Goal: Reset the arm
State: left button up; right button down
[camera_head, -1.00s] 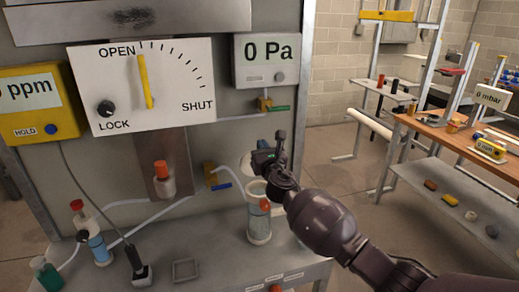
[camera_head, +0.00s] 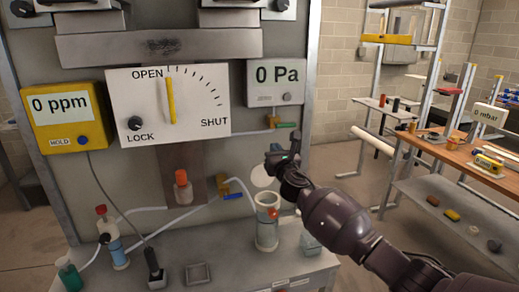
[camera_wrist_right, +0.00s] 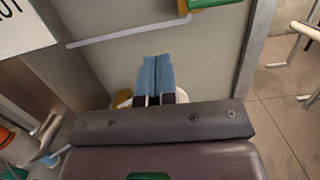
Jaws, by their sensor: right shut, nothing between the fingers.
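My right arm comes in from the lower right in the head view. Its gripper (camera_head: 274,158) is in front of the grey panel, just above the clear cylinder with an orange part (camera_head: 267,222). In the right wrist view the two blue fingers of the gripper (camera_wrist_right: 156,75) lie side by side, shut and empty. A pale round piece behind the fingers is partly hidden. My left gripper is not in view.
The panel carries an OPEN–SHUT dial (camera_head: 168,102), a yellow ppm meter (camera_head: 68,116) and a 0 Pa gauge (camera_head: 275,82). The grey bench (camera_head: 215,272) holds bottles and a small square tray (camera_head: 199,275). A wooden-topped table (camera_head: 455,150) stands at right, with open floor between.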

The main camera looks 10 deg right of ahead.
jog(key=s+a+r+m+y, duration=0.2)
jog(key=s+a+m, duration=0.15)
jog(key=m, duration=0.85)
pick_arm(q)
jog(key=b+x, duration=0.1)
jog(key=b, duration=0.2)
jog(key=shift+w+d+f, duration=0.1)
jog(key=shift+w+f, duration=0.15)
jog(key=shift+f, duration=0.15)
pick_arm(e)
jog(key=s+d+f+m+g+h, duration=0.1)
jog(key=s+d+f+m+g, duration=0.1)
jog(key=s+f+m, duration=0.5)
jog(key=s+d+f+m+g+h, duration=0.1)
jog(key=s+d+f+m+g, duration=0.2)
jog(key=s+f+m, duration=0.5)
jog(key=s+d+f+m+g, duration=0.3)
jog(key=s+f+m, duration=0.5)
jog(key=s+f, duration=1.5)
jog(key=s+d, duration=0.1)
jog(key=s, duration=0.5)
jog(key=shift+s+f+h, duration=0.25)
jog(key=shift+f+h, duration=0.1)
jog(key=shift+h, duration=0.05)
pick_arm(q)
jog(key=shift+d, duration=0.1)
pick_arm(e)
jog(key=shift+d, duration=0.1)
